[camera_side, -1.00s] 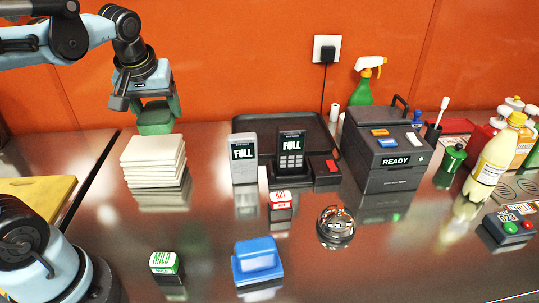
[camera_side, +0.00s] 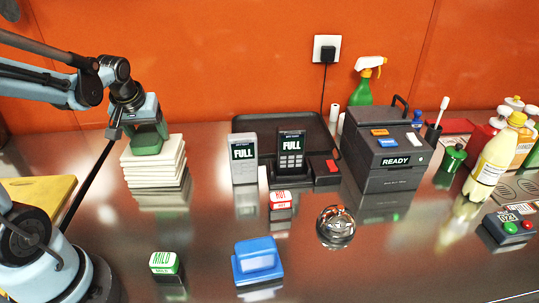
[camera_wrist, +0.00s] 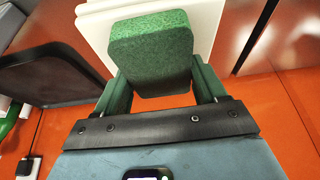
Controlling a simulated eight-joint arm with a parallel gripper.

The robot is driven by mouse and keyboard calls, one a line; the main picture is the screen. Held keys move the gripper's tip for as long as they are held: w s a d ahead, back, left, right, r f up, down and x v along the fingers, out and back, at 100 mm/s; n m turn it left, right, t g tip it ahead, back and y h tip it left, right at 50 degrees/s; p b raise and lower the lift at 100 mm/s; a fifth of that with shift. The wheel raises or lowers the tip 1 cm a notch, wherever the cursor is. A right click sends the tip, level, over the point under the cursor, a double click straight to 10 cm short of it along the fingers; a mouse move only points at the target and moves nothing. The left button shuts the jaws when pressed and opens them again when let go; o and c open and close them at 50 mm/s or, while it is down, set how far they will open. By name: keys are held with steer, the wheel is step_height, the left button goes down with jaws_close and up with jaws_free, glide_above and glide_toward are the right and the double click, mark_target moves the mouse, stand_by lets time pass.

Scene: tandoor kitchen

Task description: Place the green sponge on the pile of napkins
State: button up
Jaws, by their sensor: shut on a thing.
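The green sponge (camera_side: 146,147) is a block held between the fingers of my gripper (camera_side: 148,133). In the side view it is low at the top of the pile of napkins (camera_side: 156,175), a white square stack. It overlaps the pile's upper left part; I cannot tell whether it touches the top sheet. In the wrist view the sponge (camera_wrist: 152,50) sits between the two green fingers of my gripper (camera_wrist: 160,85), with the white napkins (camera_wrist: 205,22) behind it.
A blue block (camera_side: 257,262), a green "MILD" box (camera_side: 165,264) and a red "HOT" box (camera_side: 281,200) stand in front. A yellow board (camera_side: 38,194) lies at left.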

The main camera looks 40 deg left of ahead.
steer(key=shift+f, duration=0.15)
steer(key=o, duration=1)
steer(key=v, duration=1.2)
steer(key=d+f+m+t+h, duration=0.1)
steer(key=d+f+m+t, duration=0.1)
steer(key=d, duration=0.5)
steer(key=w+d+f+m+t+h, duration=0.1)
steer(key=d+f+m+t+h, duration=0.1)
steer(key=d+f+m, duration=0.3)
steer(key=d+m, duration=0.2)
steer(key=d, duration=0.1)
steer(key=shift+w+d+f, duration=0.25)
steer(key=shift+f, duration=0.05)
